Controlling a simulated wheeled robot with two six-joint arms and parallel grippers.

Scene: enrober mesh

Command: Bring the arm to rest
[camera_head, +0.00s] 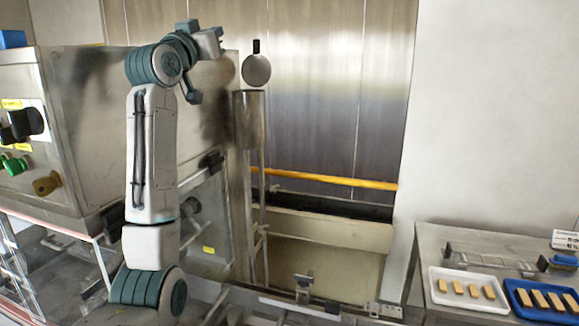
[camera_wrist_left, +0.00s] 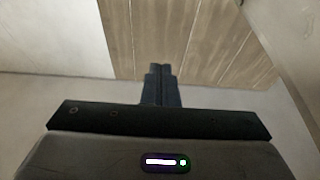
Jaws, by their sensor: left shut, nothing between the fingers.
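My left arm (camera_head: 152,155) stands upright at the left of the head view, its forearm raised and its wrist end (camera_head: 207,43) high in front of the metal back wall. In the left wrist view the dark fingers of my left gripper (camera_wrist_left: 160,70) are together, with nothing held between them. The gripper is in free air, apart from any object. My right gripper is in neither view.
A steel machine cabinet (camera_head: 90,120) with knobs stands close behind my left arm. A round disc (camera_head: 256,70) hangs above a metal cylinder (camera_head: 249,118). A yellow rail (camera_head: 330,180) crosses the back. A side table (camera_head: 432,250) holds white (camera_head: 438,294) and blue (camera_head: 520,311) trays of bars.

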